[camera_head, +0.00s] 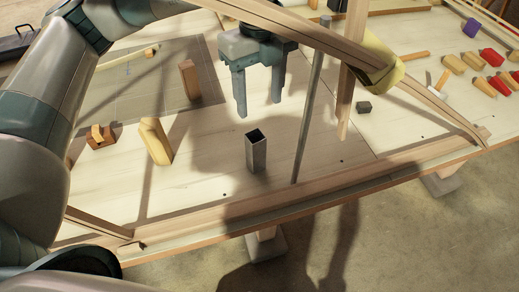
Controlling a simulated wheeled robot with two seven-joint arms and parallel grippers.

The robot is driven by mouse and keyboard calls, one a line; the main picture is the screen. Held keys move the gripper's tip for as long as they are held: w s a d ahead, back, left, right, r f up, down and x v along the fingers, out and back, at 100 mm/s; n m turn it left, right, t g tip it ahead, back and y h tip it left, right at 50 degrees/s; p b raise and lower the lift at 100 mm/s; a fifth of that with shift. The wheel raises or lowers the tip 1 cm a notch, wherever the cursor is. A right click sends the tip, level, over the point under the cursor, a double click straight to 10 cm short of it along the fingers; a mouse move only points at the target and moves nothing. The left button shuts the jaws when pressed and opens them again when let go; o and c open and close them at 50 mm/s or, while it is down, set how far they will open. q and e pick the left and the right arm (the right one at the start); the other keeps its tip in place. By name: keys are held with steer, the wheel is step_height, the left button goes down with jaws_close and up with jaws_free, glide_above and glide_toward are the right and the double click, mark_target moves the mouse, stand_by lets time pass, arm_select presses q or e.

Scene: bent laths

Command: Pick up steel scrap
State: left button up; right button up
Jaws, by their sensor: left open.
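The steel scrap (256,152) is a short, hollow square tube standing upright on the pale workbench, its dark open end facing up. My left gripper (259,112) points down with its two fingers apart and nothing between them. In the picture it hangs just above the tube, apart from it. My left arm comes in from the left edge. My right gripper does not show.
A bent lath (345,50) arches over the bench, and a thin rod (308,105) stands right of the tube. Wooden blocks (155,141) stand to the left. A raised wooden strip (330,188) runs along the near edge.

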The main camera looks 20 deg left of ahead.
mark_target(258, 138)
arm_select(q)
step_height(258, 138, down, 11)
steer(key=p, duration=0.4)
steer(key=shift+f+p, duration=0.2)
steer(key=shift+p, duration=0.15)
steer(key=shift+f, duration=0.45)
steer(key=shift+a, duration=0.1)
steer(key=shift+w+a+f+p, duration=0.15)
steer(key=shift+f+p, duration=0.15)
steer(key=shift+p, duration=0.25)
steer(key=f+p, duration=0.1)
steer(key=f, duration=0.1)
steer(key=f+p, duration=0.1)
steer(key=shift+w+a+f, duration=0.1)
steer(key=shift+a+f, duration=0.25)
steer(key=shift+a, duration=0.05)
steer(key=shift+f, duration=0.4)
jaws_close()
